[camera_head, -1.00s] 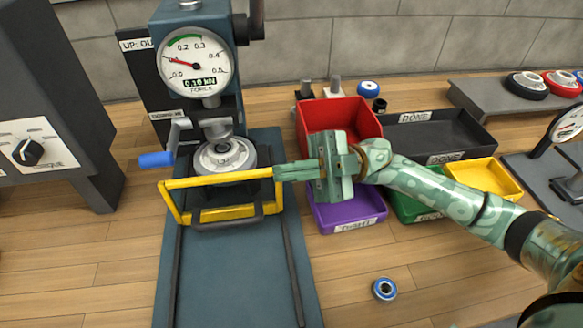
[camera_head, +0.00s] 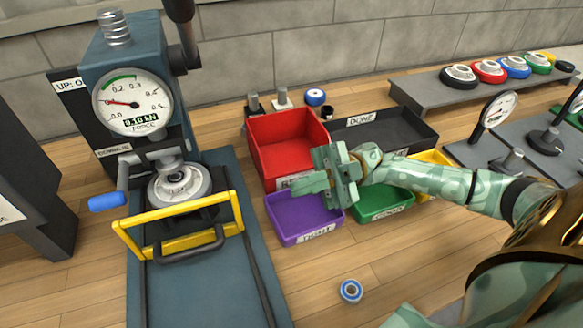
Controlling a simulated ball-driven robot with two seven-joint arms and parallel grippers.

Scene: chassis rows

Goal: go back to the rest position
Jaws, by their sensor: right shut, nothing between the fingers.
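My right gripper (camera_head: 312,187) is shut and empty. It hangs over the purple bin (camera_head: 290,228) and the front of the red bin, with my arm coming in from the right. It is apart from the yellow guard frame (camera_head: 185,243) of the press (camera_head: 135,165), which stands at the left. The frame stands upright in front of the silver round fixture (camera_head: 180,185). The press dial reads 0.10 on its display. My left gripper is not in view.
Red (camera_head: 287,145), green (camera_head: 382,203) and yellow bins and a black DONE tray (camera_head: 385,130) stand around my right arm. A small blue-ringed bearing (camera_head: 351,290) lies on the wooden surface in front. A grey shelf (camera_head: 425,95) with coloured round parts is at back right.

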